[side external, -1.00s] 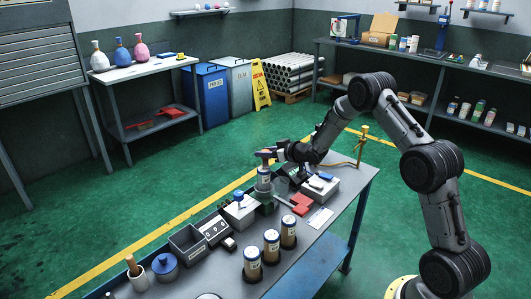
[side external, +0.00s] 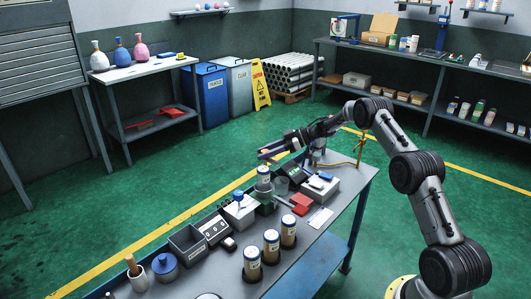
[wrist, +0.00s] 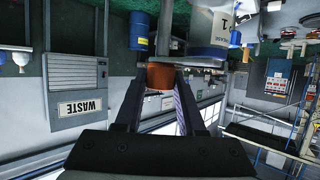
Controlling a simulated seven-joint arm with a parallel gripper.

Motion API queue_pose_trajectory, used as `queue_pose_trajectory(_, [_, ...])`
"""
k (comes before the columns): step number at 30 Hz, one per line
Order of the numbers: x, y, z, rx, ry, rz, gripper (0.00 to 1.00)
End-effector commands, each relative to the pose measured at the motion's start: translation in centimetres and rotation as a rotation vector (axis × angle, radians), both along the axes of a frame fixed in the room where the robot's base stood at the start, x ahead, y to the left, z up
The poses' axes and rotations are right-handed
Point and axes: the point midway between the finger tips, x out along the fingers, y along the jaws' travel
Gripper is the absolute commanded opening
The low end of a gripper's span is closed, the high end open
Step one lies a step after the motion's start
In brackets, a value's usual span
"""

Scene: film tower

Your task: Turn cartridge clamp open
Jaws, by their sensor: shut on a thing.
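My gripper (side external: 268,155) is above the bench in the side view, beside and just above the top of a pale cartridge (side external: 263,178) with a dark cap. In the wrist view my gripper (wrist: 160,85) has its two fingers on either side of an orange-brown knob (wrist: 160,76), and is shut on it. I cannot tell whether this knob is the clamp's handle. The clamp around the cartridge is too small to make out in the side view.
Several capped cartridges (side external: 271,246) stand at the front of the bench (side external: 318,245). A grey bin (side external: 188,243), a white box with a blue knob (side external: 240,211), red blocks (side external: 301,203) and a white box (side external: 321,188) crowd around the cartridge. A brass stand (side external: 361,146) is at the far right end.

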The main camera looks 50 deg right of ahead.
Motion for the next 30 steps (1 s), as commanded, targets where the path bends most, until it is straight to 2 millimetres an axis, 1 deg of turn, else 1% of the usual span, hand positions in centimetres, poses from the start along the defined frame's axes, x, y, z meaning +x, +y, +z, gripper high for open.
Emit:
queue_pose_trajectory(3, [0.09, -0.12, 0.01, -0.003, -0.004, 0.084, 0.0])
queue_pose_trajectory(12, [0.05, -0.02, 0.03, -0.002, -0.004, 0.229, 0.0])
queue_pose_trajectory(21, [0.09, 0.05, 0.14, -0.001, -0.007, 0.32, 0.0])
queue_pose_trajectory(30, [0.07, 0.14, 0.19, 0.0, -0.005, 0.368, 0.0])
